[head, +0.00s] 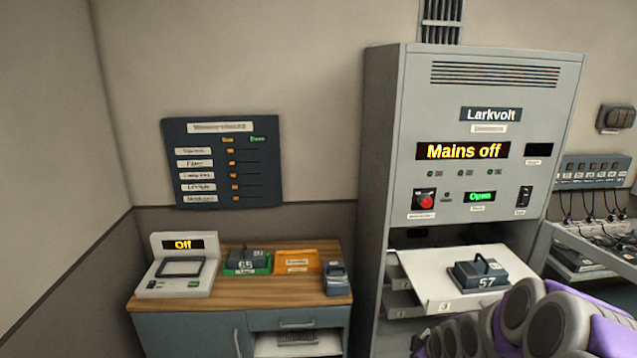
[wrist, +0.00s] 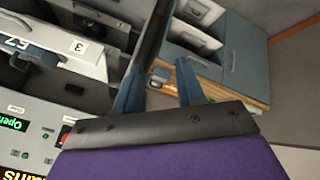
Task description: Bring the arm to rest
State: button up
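My arm shows at the lower right of the head view as grey and purple links (head: 543,318), in front of the cabinet's lower right and beside the pulled-out shelf. My gripper's fingers are not clearly seen there. In the wrist view my gripper (wrist: 159,68) has its two blue fingers apart, with nothing seen held between them. The wrist view is turned over, with the cabinet on the left and the wooden counter on the right behind the fingers.
The grey Larkvolt cabinet (head: 394,146) reads "Mains off" and "Open". Its white shelf (head: 425,270) sticks out, bearing a dark block marked 57 (head: 483,274). Left of it, a wooden counter (head: 240,297) holds a scale reading "Off" (head: 178,270), block 65 (head: 245,259) and an orange tray (head: 297,262).

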jog(key=s+a+r+m+g+b, duration=0.2)
jog(key=s+a+g, duration=0.1)
jog(key=s, duration=0.9)
jog(key=s+a+r+m+g+b, duration=0.1)
jog(key=s+a+r+m+g, duration=0.1)
jog(key=s, duration=1.1)
jog(key=s+a+r+m+g+b, duration=0.2)
jog(key=s+a, duration=0.4)
jog(key=s, duration=0.7)
jog(key=shift+s+a+r+m+g+b, duration=0.2)
jog(key=shift+a+m+g+b, duration=0.1)
jog(key=shift+m+g, duration=0.55)
jog(key=shift+w+f, duration=0.1)
